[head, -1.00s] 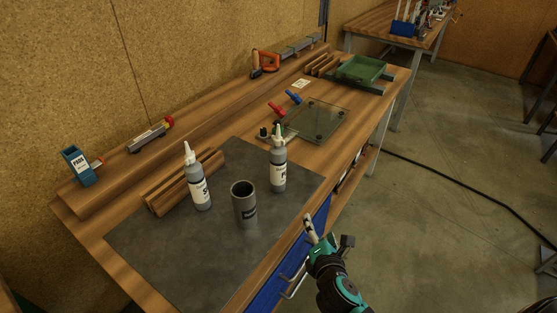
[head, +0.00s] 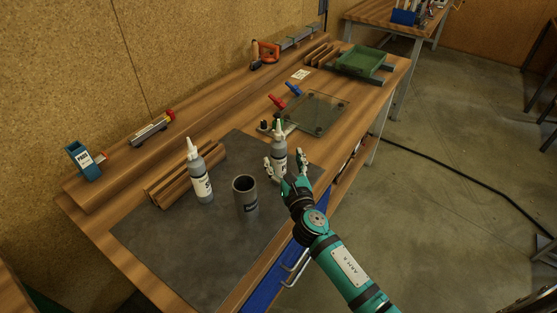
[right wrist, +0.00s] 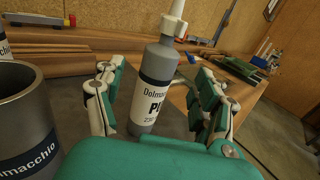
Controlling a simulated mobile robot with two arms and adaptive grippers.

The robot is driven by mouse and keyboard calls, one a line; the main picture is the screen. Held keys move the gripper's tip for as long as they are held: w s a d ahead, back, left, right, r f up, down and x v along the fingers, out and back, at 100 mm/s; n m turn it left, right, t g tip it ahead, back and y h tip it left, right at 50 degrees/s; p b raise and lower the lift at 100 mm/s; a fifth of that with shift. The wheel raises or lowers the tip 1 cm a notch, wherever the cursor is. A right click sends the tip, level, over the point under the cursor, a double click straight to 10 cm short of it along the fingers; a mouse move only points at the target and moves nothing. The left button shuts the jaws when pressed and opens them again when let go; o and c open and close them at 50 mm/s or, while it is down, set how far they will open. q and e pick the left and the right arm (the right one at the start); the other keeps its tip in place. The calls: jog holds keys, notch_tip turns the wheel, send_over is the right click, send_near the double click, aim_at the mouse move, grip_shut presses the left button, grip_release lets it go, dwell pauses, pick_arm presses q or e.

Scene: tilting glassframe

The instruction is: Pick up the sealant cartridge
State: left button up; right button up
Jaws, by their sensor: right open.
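Two grey cartridges with white nozzles and white labels stand upright on the bench. One cartridge (head: 200,182), its label starting with "S", is on the left. The other cartridge (head: 279,146), its label starting with "P", is further right; it also stands upright in the right wrist view (right wrist: 154,90). My right gripper (head: 284,168) is open, with one finger on each side of the "P" cartridge. The right wrist view shows a gap at the right finger; contact at the left finger is unclear. My left gripper is not in view.
A dark open cylinder (head: 245,199) stands close to the left of my right gripper, on the grey mat (head: 180,255). Wooden strips (head: 165,186) lie behind the left cartridge. A glass pane (head: 322,112) and red and blue-handled tools lie beyond the "P" cartridge.

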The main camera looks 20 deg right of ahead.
aim_at(281, 153)
jog(key=shift+w+d, duration=0.1)
jog(key=shift+w, duration=2.95)
jog(key=shift+s+r, duration=0.1)
jog(key=c, duration=0.3)
grip_shut()
